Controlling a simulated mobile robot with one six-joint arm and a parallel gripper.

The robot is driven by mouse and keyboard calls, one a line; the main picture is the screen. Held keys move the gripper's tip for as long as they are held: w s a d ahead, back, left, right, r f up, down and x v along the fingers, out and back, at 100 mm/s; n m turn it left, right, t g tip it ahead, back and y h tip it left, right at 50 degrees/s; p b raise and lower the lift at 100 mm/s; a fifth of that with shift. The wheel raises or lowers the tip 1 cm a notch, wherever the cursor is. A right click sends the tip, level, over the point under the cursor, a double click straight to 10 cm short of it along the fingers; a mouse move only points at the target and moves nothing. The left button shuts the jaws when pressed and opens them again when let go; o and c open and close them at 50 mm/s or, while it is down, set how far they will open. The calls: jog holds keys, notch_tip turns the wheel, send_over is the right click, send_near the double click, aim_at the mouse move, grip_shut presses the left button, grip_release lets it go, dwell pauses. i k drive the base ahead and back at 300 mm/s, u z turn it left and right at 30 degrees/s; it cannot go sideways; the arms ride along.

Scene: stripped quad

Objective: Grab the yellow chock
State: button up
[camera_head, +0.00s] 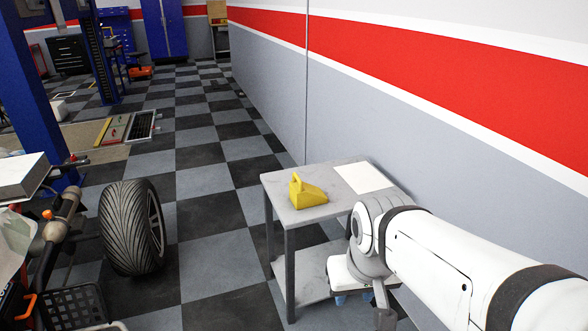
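The yellow chock (307,193) is a small wedge with a raised part at its left end. It rests on the light grey top of a small side table (277,188), near the table's left side. My white arm reaches in from the lower right, and its wrist end is in front of the table's right side. My gripper's fingers cannot be made out; the arm's end hides part of the table. Nothing touches the chock in this view.
A wall (420,80) with a red stripe runs along the right. A tyre (132,227) stands on the checkered floor at left, near a black basket (75,305). A blue lift post (35,90) stands further left.

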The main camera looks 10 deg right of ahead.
aim_at(303, 195)
jog(key=u, duration=5.9)
jog(key=k, duration=1)
jog(key=z, duration=5.5)
